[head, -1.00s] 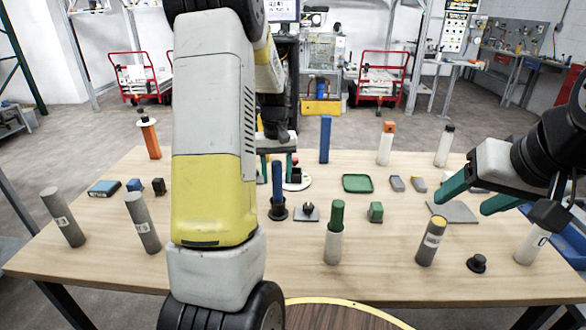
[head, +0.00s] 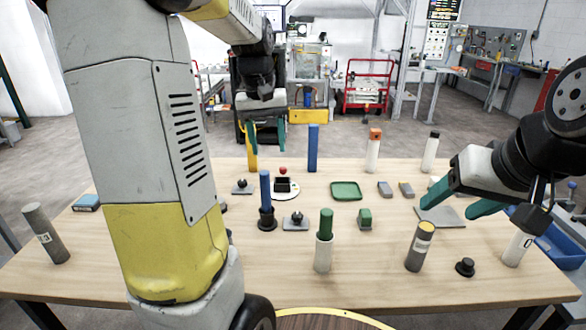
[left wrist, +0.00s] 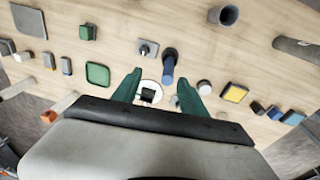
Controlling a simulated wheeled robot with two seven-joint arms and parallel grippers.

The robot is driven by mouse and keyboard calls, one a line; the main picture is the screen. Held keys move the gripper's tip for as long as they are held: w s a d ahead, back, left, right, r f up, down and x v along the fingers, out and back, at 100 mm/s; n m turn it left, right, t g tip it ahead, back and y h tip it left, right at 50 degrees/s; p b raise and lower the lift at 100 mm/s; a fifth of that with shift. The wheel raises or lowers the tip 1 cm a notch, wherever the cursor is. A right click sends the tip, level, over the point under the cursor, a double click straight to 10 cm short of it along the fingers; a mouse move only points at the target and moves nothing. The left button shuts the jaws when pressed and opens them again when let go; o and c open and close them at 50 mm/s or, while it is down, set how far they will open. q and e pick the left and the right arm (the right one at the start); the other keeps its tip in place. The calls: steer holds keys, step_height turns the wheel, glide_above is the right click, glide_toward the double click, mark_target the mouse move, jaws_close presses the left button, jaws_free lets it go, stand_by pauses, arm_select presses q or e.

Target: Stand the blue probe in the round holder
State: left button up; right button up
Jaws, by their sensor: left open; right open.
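The slim blue probe (head: 265,188) stands upright in the round black holder (head: 267,222) on the table. Its lower end is hidden inside the holder. The left wrist view also shows the probe (left wrist: 168,72) and the holder (left wrist: 171,53), just beyond my fingertips. My left gripper (head: 265,142) is open and empty, up and behind the probe, apart from it. In the left wrist view the gripper's teal fingers (left wrist: 157,84) have a white disc with a black block (left wrist: 148,95) below and between them. My right gripper (head: 455,202) is open and empty at the table's right.
A thicker blue cylinder (head: 313,148) and a yellow one (head: 251,150) stand at the back. A green-topped white cylinder (head: 324,240), a grey cylinder (head: 420,246) and a black knob (head: 465,267) stand in front. A green tray (head: 346,190) lies mid-table. My left arm hides the table's left part.

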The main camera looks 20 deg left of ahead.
arm_select(q)
steer(key=s+d+m+t, duration=0.1)
steer(key=s+d, duration=0.2)
steer(key=s, duration=0.3)
steer(key=s+d+r+m+t+h, duration=0.1)
steer(key=s+d+t, duration=0.1)
steer(key=s, duration=0.4)
steer(key=s+d+r+m+t, duration=0.1)
steer(key=s+d+m, duration=0.1)
steer(key=s+d, duration=0.2)
steer(key=s, duration=0.2)
steer(key=shift+s+d+t+h, duration=0.25)
steer(key=shift+s+t+h, duration=0.05)
steer(key=shift+t, duration=0.1)
